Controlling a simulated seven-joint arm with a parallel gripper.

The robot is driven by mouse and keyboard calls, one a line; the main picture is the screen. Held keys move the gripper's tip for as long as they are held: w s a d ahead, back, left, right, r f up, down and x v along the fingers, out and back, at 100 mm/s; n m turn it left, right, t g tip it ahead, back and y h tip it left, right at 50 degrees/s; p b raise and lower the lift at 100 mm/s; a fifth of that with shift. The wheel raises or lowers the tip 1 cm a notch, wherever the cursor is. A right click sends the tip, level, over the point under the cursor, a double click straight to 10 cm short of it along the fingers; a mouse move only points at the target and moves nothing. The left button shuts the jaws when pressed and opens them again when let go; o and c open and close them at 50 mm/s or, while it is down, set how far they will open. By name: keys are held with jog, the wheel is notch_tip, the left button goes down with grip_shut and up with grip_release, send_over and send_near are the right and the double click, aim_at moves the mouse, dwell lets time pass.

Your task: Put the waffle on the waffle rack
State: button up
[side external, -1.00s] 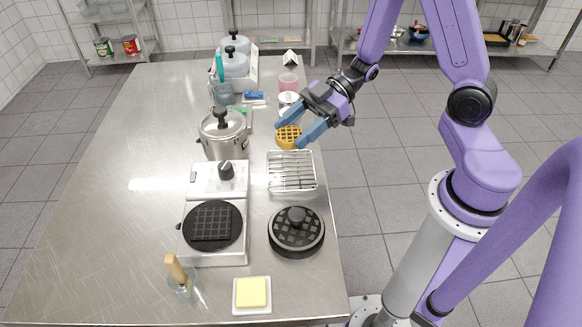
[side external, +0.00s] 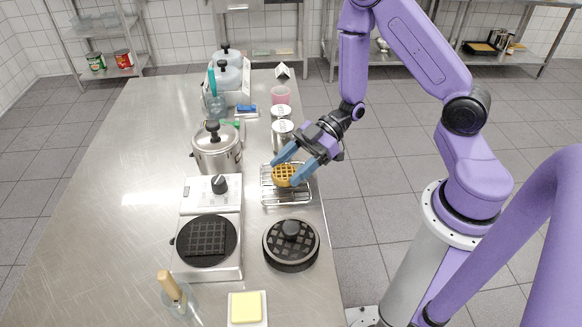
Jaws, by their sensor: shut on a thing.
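The round golden waffle (side external: 284,175) is between the two blue fingers of my gripper (side external: 284,173), which is shut on it. The waffle is over the far half of the wire waffle rack (side external: 285,197). I cannot tell whether it touches the wires or hangs just above them. The near part of the rack is bare. The rack stands near the right edge of the steel table.
A waffle iron (side external: 207,243) lies open at the left, its round black lid (side external: 291,243) just nearer than the rack. A steel pot (side external: 217,148) and metal canisters (side external: 282,131) stand farther back. A yellow block on a white dish (side external: 246,308) is at the front.

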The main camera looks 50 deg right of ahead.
jog(key=shift+f, duration=0.3)
jog(key=shift+f, duration=0.1)
jog(key=o, duration=1.1)
jog(key=shift+c, duration=0.2)
jog(key=v, duration=1.2)
jog(key=shift+s, duration=0.1)
